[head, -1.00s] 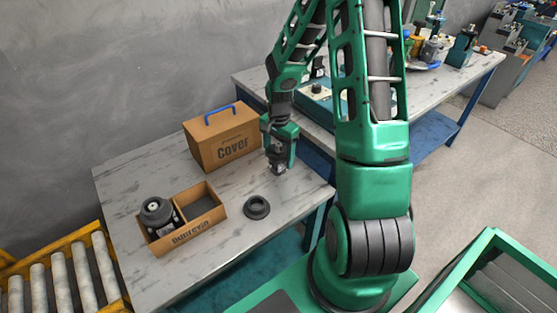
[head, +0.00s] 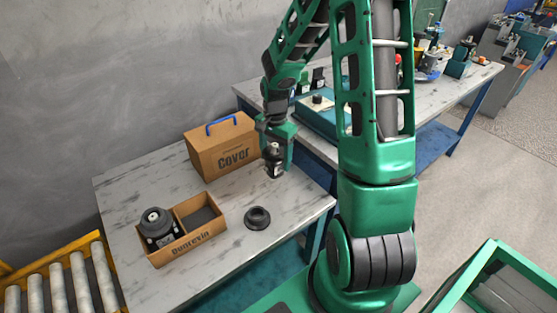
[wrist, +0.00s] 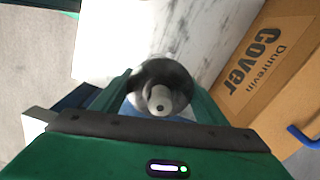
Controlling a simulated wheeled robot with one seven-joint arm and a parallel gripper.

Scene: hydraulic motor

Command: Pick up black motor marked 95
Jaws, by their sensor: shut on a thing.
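My gripper (head: 276,164) is at the right of the near table, just right of the cardboard box. Its green fingers are shut on a black motor (wrist: 178,72) with a grey shaft end; in the head view it is small and partly hidden by the fingers. No number can be read on it. In the wrist view it shows as a dark round body between the fingers (wrist: 162,98). Another black motor-like part (head: 155,222) stands in the left compartment of an open cardboard tray (head: 188,248). No number is readable there either.
A closed cardboard box marked Cover (head: 213,153), with a blue handle, stands behind the tray. A black flanged ring (head: 257,217) lies on the marbled near table (head: 125,190). A roller conveyor (head: 60,285) is at lower left. A second table (head: 455,90) stands behind.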

